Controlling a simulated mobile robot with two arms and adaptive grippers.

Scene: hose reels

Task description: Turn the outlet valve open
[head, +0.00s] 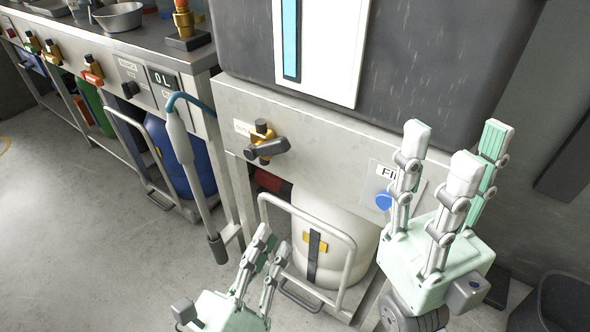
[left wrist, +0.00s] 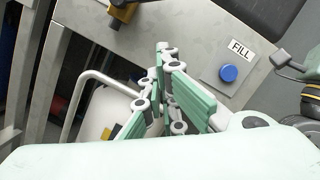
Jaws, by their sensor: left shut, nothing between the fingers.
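The outlet valve (head: 265,145) has a brass-yellow body and a dark grey lever, on the front of the steel panel below the grey tank. The lever points right and slightly up in the head view. The valve's edge also shows at the top of the left wrist view (left wrist: 122,10). My left gripper (head: 272,240) is shut and empty, below the valve and in front of the white container. Its closed fingers show in the left wrist view (left wrist: 165,75). My right gripper (head: 457,148) is open and empty, fingers up, to the right of the valve.
A blue button (head: 384,200) under a FILL label sits right of the valve. A white container (head: 330,245) stands behind a metal rail frame (head: 347,268) below. A hose nozzle (head: 200,185) hangs left of the valve. A dark bin (head: 552,305) is at lower right.

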